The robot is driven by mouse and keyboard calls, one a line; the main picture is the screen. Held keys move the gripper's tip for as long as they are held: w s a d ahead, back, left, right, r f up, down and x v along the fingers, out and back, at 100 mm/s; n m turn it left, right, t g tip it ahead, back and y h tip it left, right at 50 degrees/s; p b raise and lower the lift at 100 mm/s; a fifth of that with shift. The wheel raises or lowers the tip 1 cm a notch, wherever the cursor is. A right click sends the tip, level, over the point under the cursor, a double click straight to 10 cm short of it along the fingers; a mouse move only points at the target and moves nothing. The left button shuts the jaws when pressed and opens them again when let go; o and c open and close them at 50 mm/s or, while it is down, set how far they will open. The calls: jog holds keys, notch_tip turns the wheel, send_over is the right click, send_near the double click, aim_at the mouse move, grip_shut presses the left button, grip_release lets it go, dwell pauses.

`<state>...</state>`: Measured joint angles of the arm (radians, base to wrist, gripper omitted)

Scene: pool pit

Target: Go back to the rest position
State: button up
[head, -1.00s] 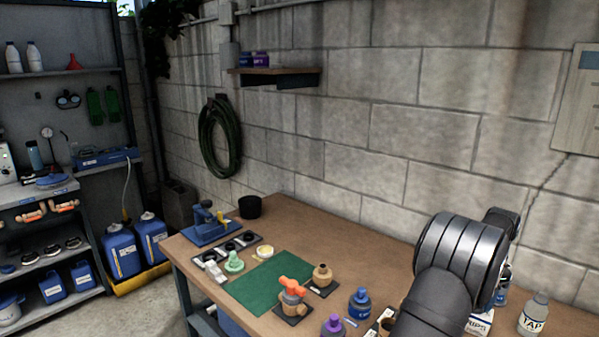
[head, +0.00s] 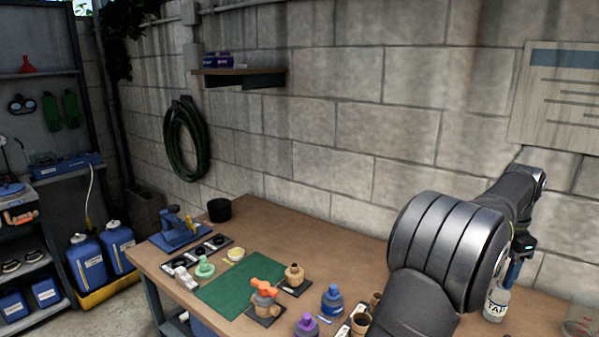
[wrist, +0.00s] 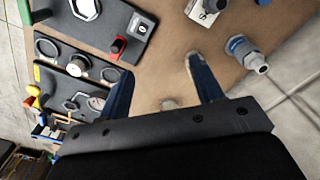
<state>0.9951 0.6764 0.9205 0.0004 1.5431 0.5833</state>
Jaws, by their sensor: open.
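My gripper (head: 514,268) is at the right of the head view, partly hidden behind my arm, with a blue finger showing just above the TAP bottle (head: 497,301). In the wrist view my gripper (wrist: 160,76) has its two blue fingers spread apart, with bare brown bench between them and nothing held. The fingers are over the workbench (head: 330,237). Whether the visible finger touches the TAP bottle I cannot tell.
A green mat (head: 240,287), a blue bottle (head: 332,300) and a purple bottle (head: 306,325) are on the bench. A block wall stands behind.

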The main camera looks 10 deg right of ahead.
jog(key=s+a+n, duration=0.1)
jog(key=s+a, duration=0.6)
jog(key=s, duration=0.7)
notch_tip(320, 180, down, 8)
jog(key=shift+w+f, duration=0.2)
jog(key=shift+w, duration=0.2)
jog(key=shift+d+r, duration=0.1)
jog(key=shift+r, duration=0.05)
notch_tip(320, 180, up, 8)
jog(key=w+d, duration=0.5)
jog(key=w, duration=0.5)
jog(key=shift+d+r+m, duration=0.25)
jog(key=shift+d+m, duration=0.05)
jog(key=shift+m, duration=0.1)
